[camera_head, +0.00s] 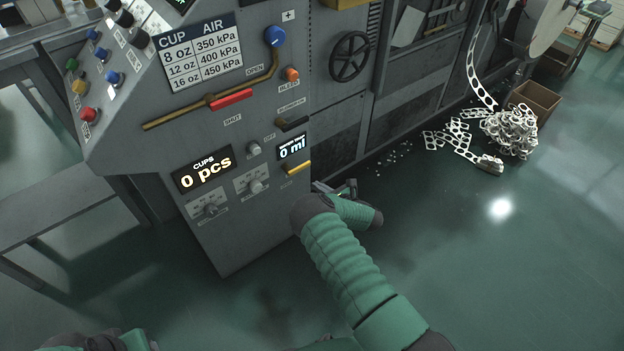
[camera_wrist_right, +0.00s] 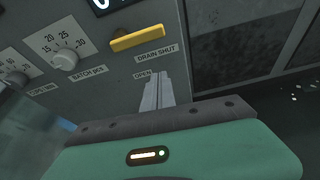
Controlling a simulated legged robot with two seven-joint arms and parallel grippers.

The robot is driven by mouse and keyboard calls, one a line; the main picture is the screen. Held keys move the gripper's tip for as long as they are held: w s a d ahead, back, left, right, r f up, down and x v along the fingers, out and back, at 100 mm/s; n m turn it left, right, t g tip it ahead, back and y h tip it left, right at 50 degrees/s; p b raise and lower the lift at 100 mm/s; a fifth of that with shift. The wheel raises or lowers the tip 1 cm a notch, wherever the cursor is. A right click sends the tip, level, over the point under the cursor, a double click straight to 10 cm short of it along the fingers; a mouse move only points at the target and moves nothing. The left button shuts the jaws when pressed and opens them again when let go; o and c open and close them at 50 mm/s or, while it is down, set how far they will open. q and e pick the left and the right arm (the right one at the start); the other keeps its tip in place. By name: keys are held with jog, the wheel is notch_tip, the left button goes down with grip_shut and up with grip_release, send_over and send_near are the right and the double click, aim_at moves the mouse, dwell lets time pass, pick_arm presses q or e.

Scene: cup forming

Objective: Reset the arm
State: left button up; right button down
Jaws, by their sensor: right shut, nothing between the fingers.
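My right arm reaches up from the bottom right in the head view. Its gripper (camera_head: 322,187) is partly hidden behind my own wrist, close to the lower right edge of the machine's front panel (camera_head: 235,235). In the right wrist view the two grey fingers (camera_wrist_right: 158,88) are together with nothing between them. They are just below the yellow drain handle (camera_wrist_right: 137,38), near the OPEN label, and do not appear to hold it. The handle also shows in the head view (camera_head: 298,168). Part of my left arm shows at the bottom left, its gripper out of view.
White scrap strips (camera_head: 512,133) and a cardboard box (camera_head: 535,101) lie at the upper right. The green floor at right is open.

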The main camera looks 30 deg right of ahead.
jog(key=p+v, duration=0.1)
jog(key=v, duration=0.3)
jog(key=shift+s+a+r, duration=0.1)
jog(key=shift+a, duration=0.05)
